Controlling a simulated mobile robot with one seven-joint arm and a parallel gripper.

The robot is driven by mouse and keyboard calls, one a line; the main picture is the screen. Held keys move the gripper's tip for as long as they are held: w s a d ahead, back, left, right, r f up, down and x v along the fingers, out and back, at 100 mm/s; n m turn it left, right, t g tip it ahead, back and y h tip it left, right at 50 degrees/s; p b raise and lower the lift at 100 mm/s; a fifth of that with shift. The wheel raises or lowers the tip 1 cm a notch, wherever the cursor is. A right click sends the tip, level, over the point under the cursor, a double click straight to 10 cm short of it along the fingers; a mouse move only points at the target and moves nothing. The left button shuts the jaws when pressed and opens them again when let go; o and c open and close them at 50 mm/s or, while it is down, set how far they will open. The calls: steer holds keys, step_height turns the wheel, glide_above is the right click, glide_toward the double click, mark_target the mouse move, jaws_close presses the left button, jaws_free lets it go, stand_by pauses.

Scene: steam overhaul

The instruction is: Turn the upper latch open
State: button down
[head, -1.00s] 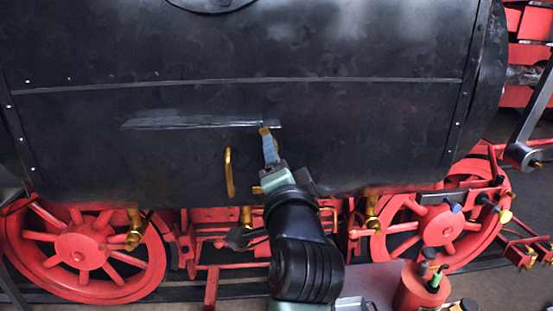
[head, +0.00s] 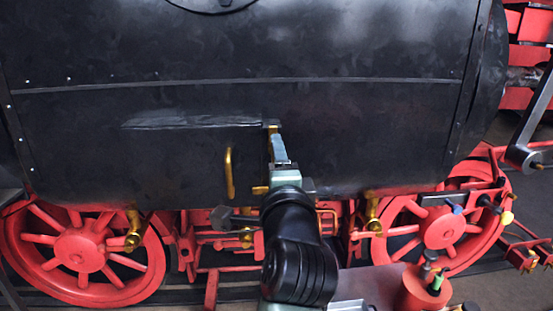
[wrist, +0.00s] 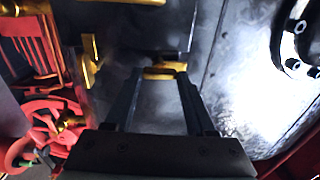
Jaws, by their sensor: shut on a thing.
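The upper latch (head: 271,124) is a small gold piece at the upper right corner of a panel on the black boiler side. My gripper (head: 273,134) reaches up to it from below and is shut on it. In the wrist view the latch (wrist: 165,72) lies crosswise between the two dark fingertips (wrist: 161,80). The fingers hide part of the latch in the head view, so its exact angle is hard to tell. A lower gold latch (head: 260,190) sits below, just left of my wrist.
A gold upright handle (head: 229,172) stands on the panel to the left. Red wheels (head: 82,247) and rods lie beneath the boiler (head: 380,135). A red container (head: 425,290) with tools stands at lower right. The boiler face right of my gripper is clear.

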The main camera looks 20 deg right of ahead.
steer(key=shift+c, duration=1.2)
jaws_free()
steer(key=b+v, duration=0.4)
steer(key=v, duration=0.9)
steer(key=shift+b, duration=0.35)
steer(key=s+a+r+n+t+y, duration=0.2)
steer(key=s+a+r+n+t, duration=0.1)
steer(key=a+r+n, duration=0.4)
steer(key=s+a+r+n+t+y, duration=0.3)
steer(key=a+r+n+t, duration=0.3)
steer(key=r+n, duration=0.6)
steer(key=s+a+n, duration=0.1)
steer(key=a+n, duration=0.1)
steer(key=shift+s+n, duration=0.15)
steer(key=shift+n, duration=0.15)
